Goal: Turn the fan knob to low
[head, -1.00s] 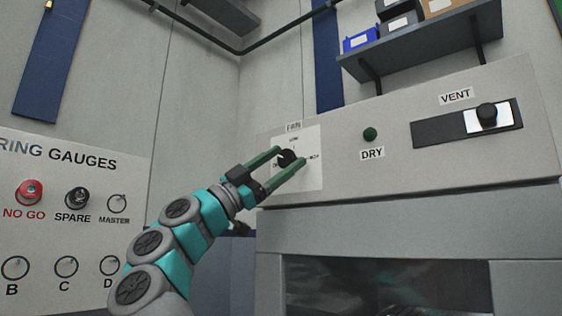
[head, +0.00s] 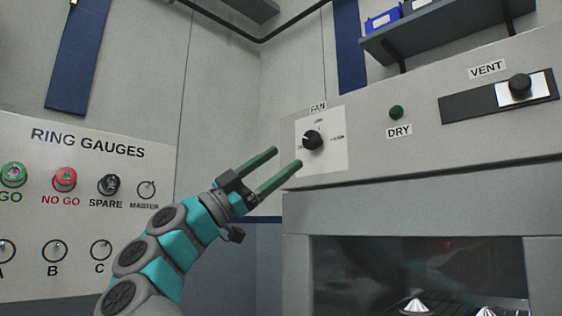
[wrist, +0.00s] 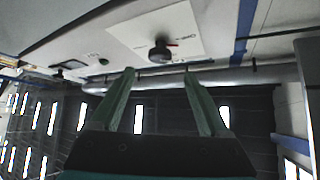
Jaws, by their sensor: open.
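The black fan knob (head: 312,140) sits on a white dial plate (head: 334,160) under the FAN label on the grey panel. The dial has a low mark at the top and other marks left and right. In the wrist view the knob (wrist: 160,51) shows a red mark on its right side, towards a label too blurred to read. Which setting it points at is unclear in the head view. My gripper (head: 287,157) is open and empty, its green fingers pointing at the dial, apart from the knob. In the wrist view the fingers (wrist: 158,72) stand short of it.
A green DRY button (head: 396,112) and a VENT slider (head: 520,86) lie to the right on the panel. A ring gauges board (head: 80,215) stands left. A shelf (head: 440,38) hangs above. A windowed chamber (head: 410,270) lies below the panel.

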